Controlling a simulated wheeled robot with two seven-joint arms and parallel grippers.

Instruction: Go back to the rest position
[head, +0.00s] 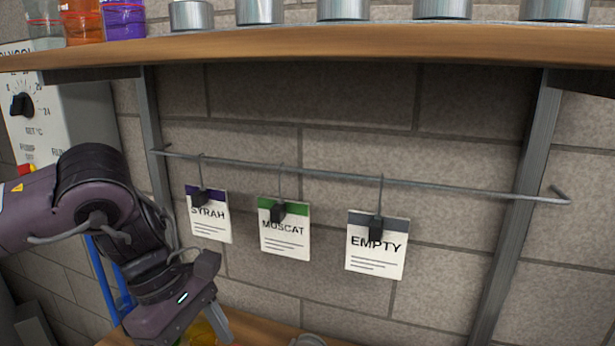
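My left arm comes in from the left, and its purple gripper (215,322) hangs low, in front of the wall and over the wooden counter. A grey finger shows at its lower right, but I cannot make out the gap between the fingers. A yellow-orange thing (205,331) shows partly behind it, mostly hidden. My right gripper is not in view. Three cards, SYRAH (210,222), MUSCAT (285,240) and EMPTY (376,255), hang by dark clips from a metal rail (330,174).
A wooden shelf (350,45) with jars and metal cans crosses the top. Grey uprights (515,200) stand at the sides. A control box with a dial (22,104) is at the left. The counter (260,331) shows at the bottom, with a round metal thing (308,340) at the frame's edge.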

